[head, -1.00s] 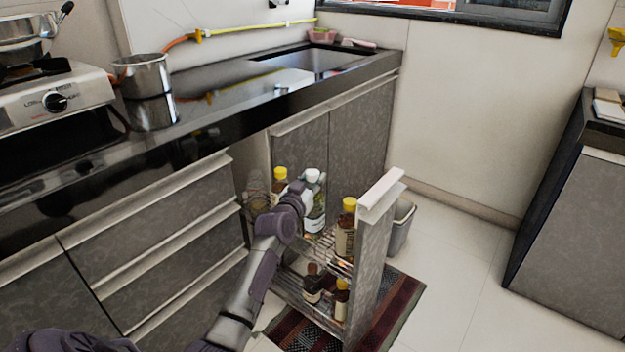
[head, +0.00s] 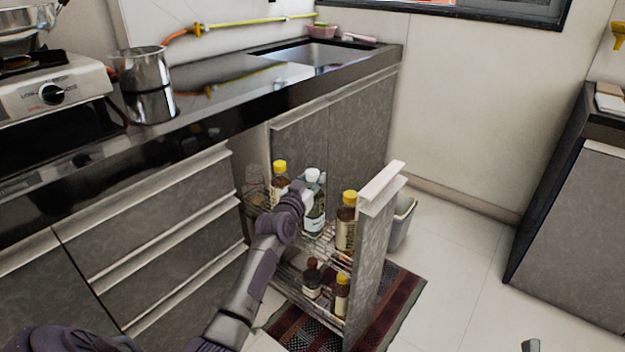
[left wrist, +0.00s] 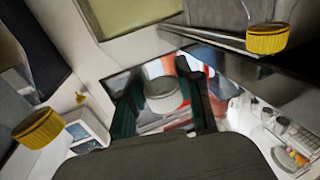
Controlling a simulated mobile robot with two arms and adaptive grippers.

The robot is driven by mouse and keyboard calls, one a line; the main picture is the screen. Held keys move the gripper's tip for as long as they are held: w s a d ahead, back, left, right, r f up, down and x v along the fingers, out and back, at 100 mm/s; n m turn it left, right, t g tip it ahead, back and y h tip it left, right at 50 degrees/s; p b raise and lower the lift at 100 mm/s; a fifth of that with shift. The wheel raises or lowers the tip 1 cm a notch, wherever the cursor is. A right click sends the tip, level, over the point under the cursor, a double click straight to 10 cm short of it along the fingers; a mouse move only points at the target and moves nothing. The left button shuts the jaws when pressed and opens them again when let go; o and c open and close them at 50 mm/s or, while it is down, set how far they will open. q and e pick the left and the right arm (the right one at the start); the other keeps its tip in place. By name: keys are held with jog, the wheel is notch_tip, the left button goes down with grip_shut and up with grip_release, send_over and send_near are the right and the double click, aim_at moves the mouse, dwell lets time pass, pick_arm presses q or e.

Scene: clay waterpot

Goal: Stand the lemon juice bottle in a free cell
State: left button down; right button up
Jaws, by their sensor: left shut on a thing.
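The white-capped bottle with a pale label (head: 314,216), which I take to be the lemon juice bottle, stands upright at the upper level of the pull-out rack (head: 326,250). Its label is too small to read. My left gripper (head: 303,201) is shut on it near the top, from the left. In the left wrist view its white cap (left wrist: 163,95) shows between my fingers. Yellow-capped bottles stand behind it (head: 279,180) and in front of it (head: 346,225). I cannot tell whether its base touches the rack floor.
The lower level holds a dark-capped bottle (head: 312,280) and a yellow-capped bottle (head: 341,295). The rack's front panel (head: 374,255) stands to the right, with a grey bin (head: 402,222) behind. A small grey tip, possibly my right gripper, shows at the bottom edge.

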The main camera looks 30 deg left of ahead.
pick_arm(q)
jog(key=shift+r, duration=0.15)
jog(key=c, duration=0.7)
grip_release()
jog(key=shift+f, duration=0.25)
jog(key=s+d, duration=0.2)
jog(key=s, duration=0.9)
jog(key=shift+s+r, duration=0.2)
jog(key=shift+s, duration=0.2)
jog(key=shift+d, duration=0.1)
